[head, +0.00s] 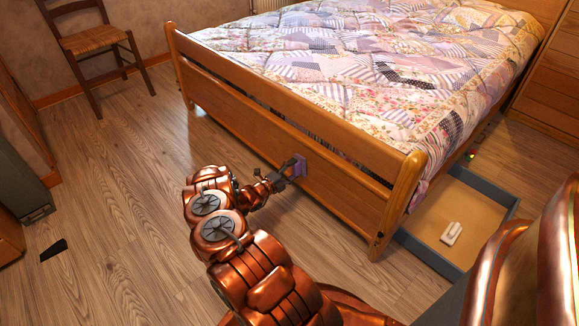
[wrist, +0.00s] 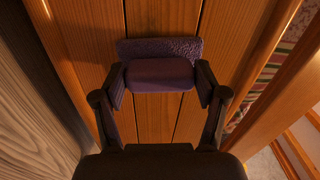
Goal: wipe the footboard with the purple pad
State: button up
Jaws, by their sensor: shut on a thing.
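The footboard (head: 258,128) is the wooden end panel of the bed, with a gap under its top rail. My gripper (head: 284,176) is at the outer face of the footboard, right of its middle. It is shut on the purple pad (head: 299,166). In the wrist view the pad (wrist: 160,72) sits between the two fingers of my gripper (wrist: 160,78), its wider back part flat against or very near the vertical boards of the footboard (wrist: 218,45). I cannot tell for sure whether it touches.
An open grey drawer (head: 412,246) with a white object (head: 451,233) in it stands out from under the bed at right. A chair (head: 96,45) stands at the back left. A small black item (head: 54,250) lies on the floor.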

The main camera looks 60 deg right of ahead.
jog(key=shift+s+a+p, duration=0.1)
jog(key=shift+s+p, duration=0.2)
jog(key=shift+s, duration=0.8)
jog(key=shift+c, duration=0.4)
jog(key=shift+s+a+p, duration=0.3)
jog(key=shift+s+p, duration=0.15)
jog(key=shift+s, duration=0.35)
jog(key=shift+s+a+p, duration=0.3)
jog(key=shift+s+p, duration=0.1)
jog(key=shift+s, duration=0.4)
jog(key=shift+w+b, duration=0.1)
jog(key=shift+b, duration=0.25)
